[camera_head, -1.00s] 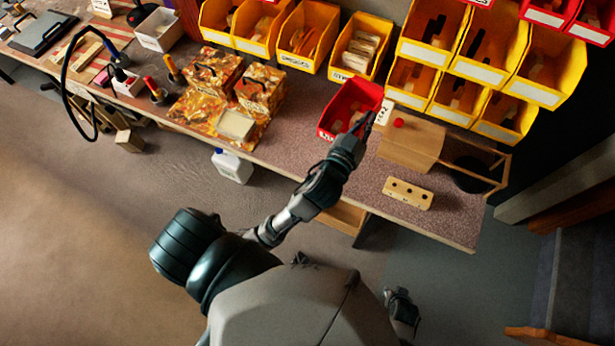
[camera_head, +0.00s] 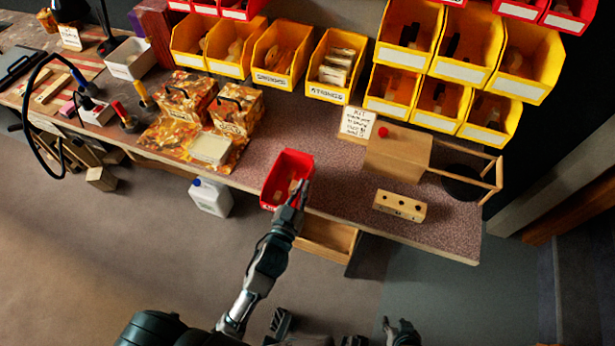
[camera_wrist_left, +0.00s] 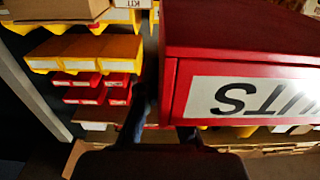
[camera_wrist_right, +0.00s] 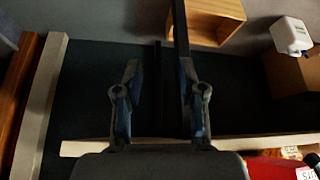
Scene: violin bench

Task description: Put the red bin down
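The red bin (camera_head: 288,176) is at the front edge of the bench (camera_head: 330,185), partly overlapping that edge in the head view. I cannot tell whether it touches the bench. My left gripper (camera_head: 299,194) is shut on the bin's near right side. In the left wrist view the bin's labelled red wall (camera_wrist_left: 190,70), lettered upside down, fills the right, with the fingers at its edge. My right gripper (camera_head: 393,328) is low in front of the bench, open and empty; its spread fingers show in the right wrist view (camera_wrist_right: 158,78).
A printed card (camera_head: 357,122), a brown box with a red knob (camera_head: 398,155) and a holed wooden block (camera_head: 400,206) stand right of the bin. Patterned boxes (camera_head: 237,108) stand to the left. Yellow bins (camera_head: 335,65) line the back. An open drawer (camera_head: 328,238) juts out below.

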